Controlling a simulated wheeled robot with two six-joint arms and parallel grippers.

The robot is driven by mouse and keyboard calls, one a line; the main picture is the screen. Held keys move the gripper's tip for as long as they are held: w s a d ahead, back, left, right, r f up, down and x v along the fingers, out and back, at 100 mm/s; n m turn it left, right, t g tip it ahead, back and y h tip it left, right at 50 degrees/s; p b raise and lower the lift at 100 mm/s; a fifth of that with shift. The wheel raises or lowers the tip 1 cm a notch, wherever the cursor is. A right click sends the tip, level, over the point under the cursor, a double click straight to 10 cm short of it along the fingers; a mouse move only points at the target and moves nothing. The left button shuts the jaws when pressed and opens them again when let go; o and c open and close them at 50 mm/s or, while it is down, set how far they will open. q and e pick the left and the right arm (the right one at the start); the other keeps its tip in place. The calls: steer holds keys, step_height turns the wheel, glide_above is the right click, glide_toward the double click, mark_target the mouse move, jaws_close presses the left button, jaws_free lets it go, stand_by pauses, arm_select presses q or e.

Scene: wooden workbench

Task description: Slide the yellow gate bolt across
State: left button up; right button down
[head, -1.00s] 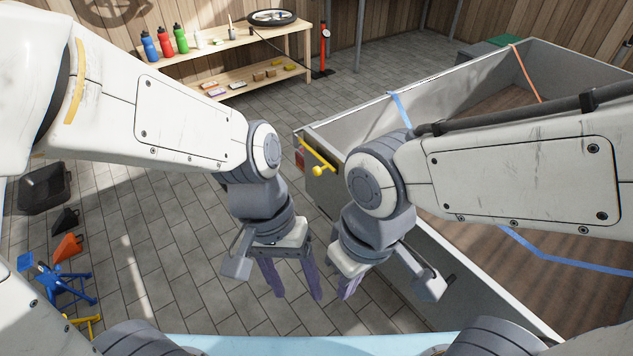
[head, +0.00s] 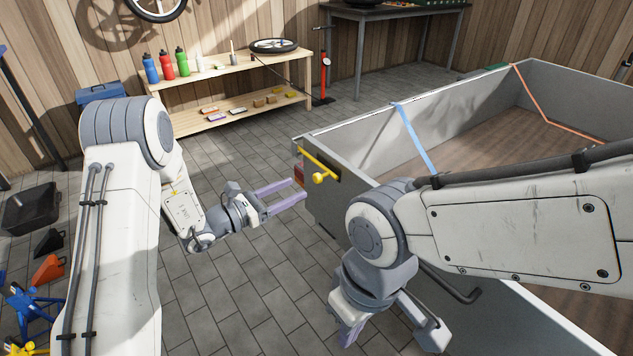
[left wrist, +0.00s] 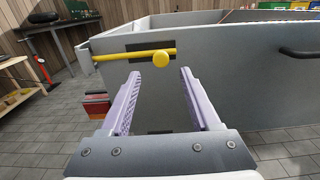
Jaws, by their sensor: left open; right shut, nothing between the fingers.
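The yellow gate bolt (head: 319,162) is a rod with a round knob, mounted on the near left corner of the grey trailer box (head: 350,207). In the left wrist view the bolt (left wrist: 133,55) runs level across a dark plate, with its knob (left wrist: 161,58) at the right end. My left gripper (head: 299,191) is open and empty, pointing at the bolt from the left and a short way from it. In the wrist view its fingers (left wrist: 158,82) spread below and around the knob's line, apart from it. My right gripper (head: 350,335) is shut and empty, hanging low beside the trailer.
A wooden bench (head: 215,124) with bottles and small items stands at the back. A red pump (head: 325,78) stands beside it. Blue and orange straps cross the trailer. Tiled floor between my left arm and the trailer is clear.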

mark_target(315, 180)
arm_select(q)
steer(key=b+x, duration=0.1)
steer(key=x, duration=0.7)
steer(key=shift+d, duration=0.25)
jaws_close()
stand_by(1.1)
